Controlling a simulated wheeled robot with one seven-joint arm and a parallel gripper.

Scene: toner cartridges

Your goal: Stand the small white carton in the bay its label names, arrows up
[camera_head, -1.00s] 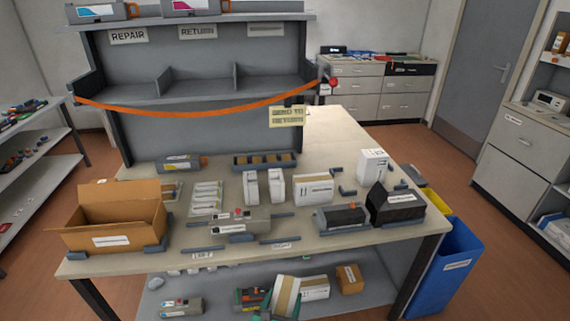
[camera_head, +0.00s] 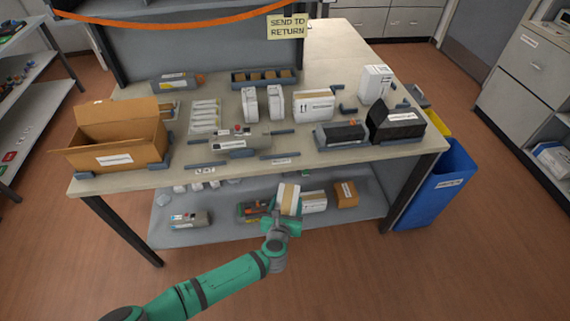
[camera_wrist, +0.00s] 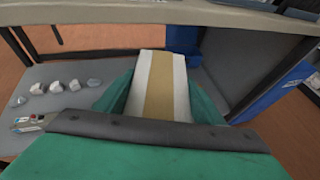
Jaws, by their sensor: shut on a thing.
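The small white carton (camera_head: 289,199) with a tan tape strip is in my gripper (camera_head: 286,222), just at the front of the table's lower shelf. It leans slightly. In the wrist view the carton (camera_wrist: 160,75) sits between the two green fingers, which are shut on it. Its label and arrows cannot be read from here. The rear bay shelf is mostly above the head view.
Another white carton (camera_head: 314,202) and a brown box (camera_head: 346,194) stand close right of the held carton. The tabletop (camera_head: 330,70) overhangs the shelf (camera_head: 220,236). More white cartons (camera_head: 314,106), an open cardboard box (camera_head: 110,152) and black units (camera_head: 395,122) crowd the top.

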